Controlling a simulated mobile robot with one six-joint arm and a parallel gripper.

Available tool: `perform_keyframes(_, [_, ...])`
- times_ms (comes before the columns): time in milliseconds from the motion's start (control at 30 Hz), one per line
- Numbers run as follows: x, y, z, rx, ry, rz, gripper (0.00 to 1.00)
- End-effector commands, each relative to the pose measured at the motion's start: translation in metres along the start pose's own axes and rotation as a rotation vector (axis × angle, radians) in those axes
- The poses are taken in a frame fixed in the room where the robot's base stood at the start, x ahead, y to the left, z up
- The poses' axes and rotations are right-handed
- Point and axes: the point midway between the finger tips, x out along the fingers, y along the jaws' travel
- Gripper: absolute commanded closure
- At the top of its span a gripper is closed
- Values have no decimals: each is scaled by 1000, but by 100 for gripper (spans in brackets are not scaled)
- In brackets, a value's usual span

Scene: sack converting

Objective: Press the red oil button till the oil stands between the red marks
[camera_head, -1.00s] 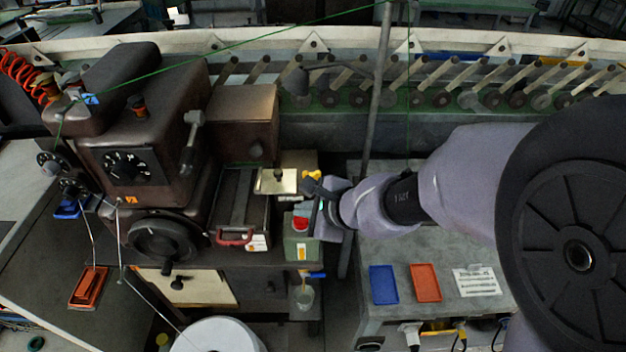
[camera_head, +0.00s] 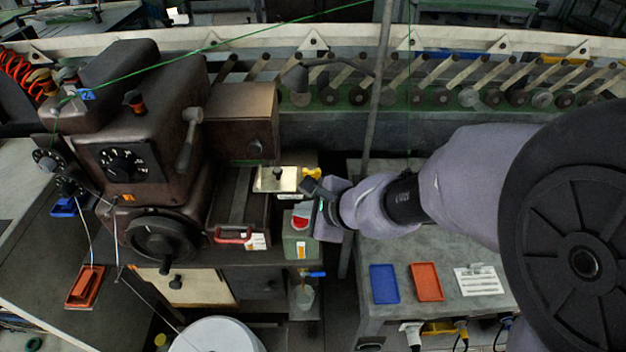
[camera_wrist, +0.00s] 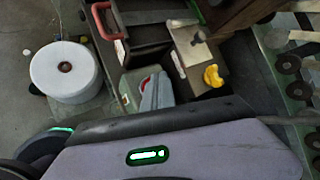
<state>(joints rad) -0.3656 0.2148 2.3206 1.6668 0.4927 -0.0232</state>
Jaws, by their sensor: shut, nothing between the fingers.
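The red oil button (camera_head: 300,222) sits on top of a small grey-green box (camera_head: 289,246) below the machine's right end. An orange and white patch (camera_head: 301,251) is on the box's front; oil level and red marks are too small to make out. My gripper (camera_head: 315,214) is shut and empty, close at the button's right side. I cannot tell whether it touches the button. In the wrist view, the red button (camera_wrist: 147,81) shows partly behind a grey shape that looks like my shut fingers (camera_wrist: 158,93), over the box (camera_wrist: 127,90).
A metal plate (camera_head: 272,180) with a dark knob and a yellow part (camera_head: 312,172) lie just behind the box. A red handle (camera_head: 233,237) is to its left. A cup (camera_head: 304,297) hangs below. Blue (camera_head: 384,284) and orange (camera_head: 426,282) trays lie on the right-hand bench.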

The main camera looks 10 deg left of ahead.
Motion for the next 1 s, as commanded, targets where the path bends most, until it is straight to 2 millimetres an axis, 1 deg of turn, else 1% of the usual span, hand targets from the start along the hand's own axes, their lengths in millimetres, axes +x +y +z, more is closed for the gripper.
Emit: perform_keyframes(1000, [6,4,-4,0,0,-1,100])
